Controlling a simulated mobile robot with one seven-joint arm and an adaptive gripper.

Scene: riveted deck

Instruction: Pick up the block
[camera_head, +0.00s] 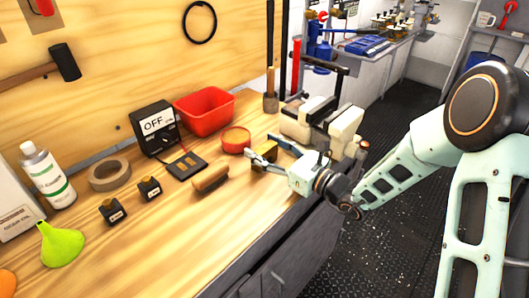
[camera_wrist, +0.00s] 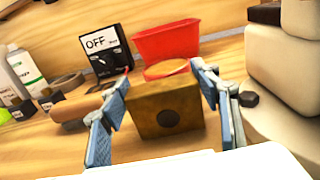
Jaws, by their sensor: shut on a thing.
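The block (camera_wrist: 165,108) is a brownish-yellow cube with a dark round spot on its near face. It sits between the two fingers of my gripper (camera_wrist: 166,100) in the wrist view, and the gripper is shut on it. In the head view the block (camera_head: 287,146) shows partly at my gripper (camera_head: 268,158), near the right edge of the wooden workbench. The fingers hide parts of its sides. I cannot tell whether it touches the bench top.
A white vise (camera_head: 325,125) stands close to the right of my gripper. A round orange-red tin (camera_head: 235,139) and a red bin (camera_head: 204,112) are behind. A brown cylinder (camera_head: 210,179) lies to the left. The bench front (camera_head: 190,250) is clear.

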